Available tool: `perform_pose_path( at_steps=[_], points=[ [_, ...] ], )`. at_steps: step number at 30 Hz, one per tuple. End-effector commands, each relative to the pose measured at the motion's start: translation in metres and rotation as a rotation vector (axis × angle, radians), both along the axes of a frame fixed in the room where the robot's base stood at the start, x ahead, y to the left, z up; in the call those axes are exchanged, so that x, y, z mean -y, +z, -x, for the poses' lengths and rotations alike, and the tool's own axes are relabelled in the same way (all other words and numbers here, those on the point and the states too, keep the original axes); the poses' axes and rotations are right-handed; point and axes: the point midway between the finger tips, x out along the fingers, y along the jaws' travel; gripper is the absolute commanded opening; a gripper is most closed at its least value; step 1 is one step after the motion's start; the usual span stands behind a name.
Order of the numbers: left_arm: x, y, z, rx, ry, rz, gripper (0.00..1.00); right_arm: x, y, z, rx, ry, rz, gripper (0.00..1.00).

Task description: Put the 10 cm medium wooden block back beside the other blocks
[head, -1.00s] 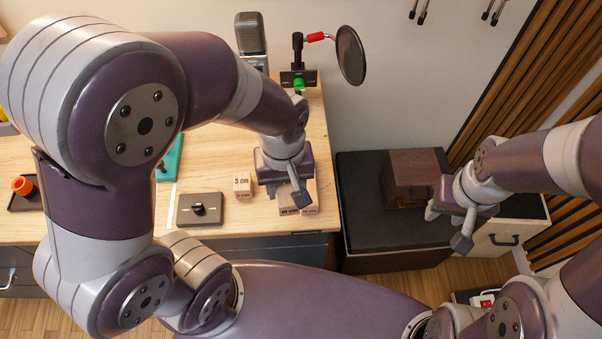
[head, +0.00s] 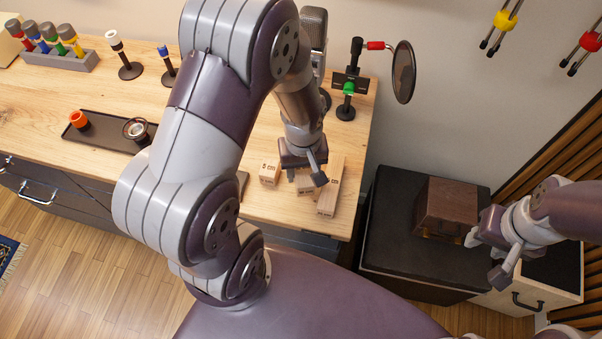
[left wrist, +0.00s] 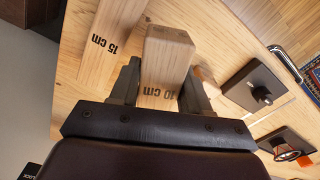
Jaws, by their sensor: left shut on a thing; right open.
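The 10 cm wooden block (left wrist: 166,62) is between the fingers of my left gripper (left wrist: 163,92), which is shut on it. In the head view, the 10 cm block (head: 305,186) shows below my left gripper (head: 303,172), partly hidden by it. The 15 cm block (head: 329,194) lies close to its right; its label also reads in the left wrist view (left wrist: 108,42). The 5 cm block (head: 269,174) stands a little to the left. Whether the held block touches the tabletop is unclear. My right gripper (head: 492,252) is open and empty.
The wooden table (head: 300,218) ends just in front of the blocks. A dark tray (head: 95,128) lies left. A brown box (head: 446,206) sits on the black cabinet (head: 392,225) near my right gripper.

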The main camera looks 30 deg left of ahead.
Motion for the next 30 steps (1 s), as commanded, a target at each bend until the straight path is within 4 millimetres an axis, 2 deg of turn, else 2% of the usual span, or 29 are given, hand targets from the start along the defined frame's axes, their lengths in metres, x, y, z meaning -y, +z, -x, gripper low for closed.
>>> perform_pose_path(
  at_steps=[5, 9, 11, 22, 23, 25, 30],
  points=[
    [-0.01, -0.013, -0.008, -0.004, 0.0, 0.0, 0.09, 0.0, 0.003, 0.0, 0.0, 0.0, 0.0, 0.43],
    [-0.01, -0.039, -0.008, -0.004, -0.001, 0.0, 0.09, 0.0, 0.006, 0.0, 0.0, 0.0, 0.0, 0.43],
    [-0.01, -0.046, -0.008, -0.001, -0.001, 0.0, 0.09, 0.0, 0.006, 0.0, 0.0, 0.0, 0.0, 0.43],
    [-0.009, -0.052, -0.008, 0.0, -0.001, 0.0, 0.09, 0.0, 0.003, 0.0, 0.0, 0.0, 0.0, 0.43],
    [-0.009, -0.052, -0.008, 0.0, -0.001, 0.0, 0.5, 0.0, 0.003, 0.0, 0.0, 0.0, 0.0, 0.43],
    [-0.009, -0.051, -0.008, 0.0, -0.001, 0.0, 0.72, 0.0, 0.004, 0.0, 0.0, 0.0, 0.0, 0.43],
    [-0.009, -0.051, -0.008, 0.0, -0.001, 0.0, 0.72, 0.0, 0.004, 0.0, 0.0, 0.0, 0.0, 0.43]
  ],
)
